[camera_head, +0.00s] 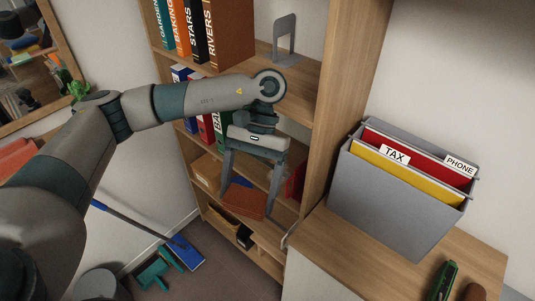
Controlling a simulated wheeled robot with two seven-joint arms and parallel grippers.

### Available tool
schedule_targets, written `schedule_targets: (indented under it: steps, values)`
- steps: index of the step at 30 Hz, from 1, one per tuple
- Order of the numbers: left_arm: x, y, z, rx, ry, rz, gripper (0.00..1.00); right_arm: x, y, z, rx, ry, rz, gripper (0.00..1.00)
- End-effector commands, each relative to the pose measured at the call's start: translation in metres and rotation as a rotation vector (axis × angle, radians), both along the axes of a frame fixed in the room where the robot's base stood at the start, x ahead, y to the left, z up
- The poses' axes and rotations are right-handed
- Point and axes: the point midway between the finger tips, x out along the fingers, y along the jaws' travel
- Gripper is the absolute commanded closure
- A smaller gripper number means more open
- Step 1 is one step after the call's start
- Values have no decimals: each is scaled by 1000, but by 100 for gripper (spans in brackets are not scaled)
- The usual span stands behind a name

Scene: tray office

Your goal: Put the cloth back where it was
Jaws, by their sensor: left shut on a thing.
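My left gripper (249,190) reaches in from the left, pointing down in front of the lower shelves of the wooden bookcase (323,120). Its two fingers are shut on a flat, rust-orange folded thing (243,203), which looks like the cloth. The cloth spans the space between the fingers. I cannot tell whether it touches a shelf board. My right gripper is not in view.
Upright books (228,35) and a grey bookend (285,40) stand on the upper shelf. Binders (205,128) stand below. A grey file box (385,205) sits on the cabinet at right, near a green stapler (442,280). A blue broom head (187,252) lies on the floor.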

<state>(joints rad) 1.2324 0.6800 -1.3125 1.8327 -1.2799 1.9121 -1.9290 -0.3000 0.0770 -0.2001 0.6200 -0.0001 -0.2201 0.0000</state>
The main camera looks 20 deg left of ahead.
Motion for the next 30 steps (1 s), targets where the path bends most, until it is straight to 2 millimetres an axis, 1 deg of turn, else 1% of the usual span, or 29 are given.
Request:
schedule_targets:
  steps: [12, 13, 22, 30]
  values:
    - [1, 5, 0, 4, -2, 18, 40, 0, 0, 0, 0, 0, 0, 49]
    - [0, 4, -12, 3, 2, 15, 40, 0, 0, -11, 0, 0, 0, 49]
    - [0, 4, -53, 2, 1, 16, 40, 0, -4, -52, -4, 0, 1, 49]
    - [0, 4, -106, 2, 0, 16, 40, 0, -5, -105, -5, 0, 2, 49]
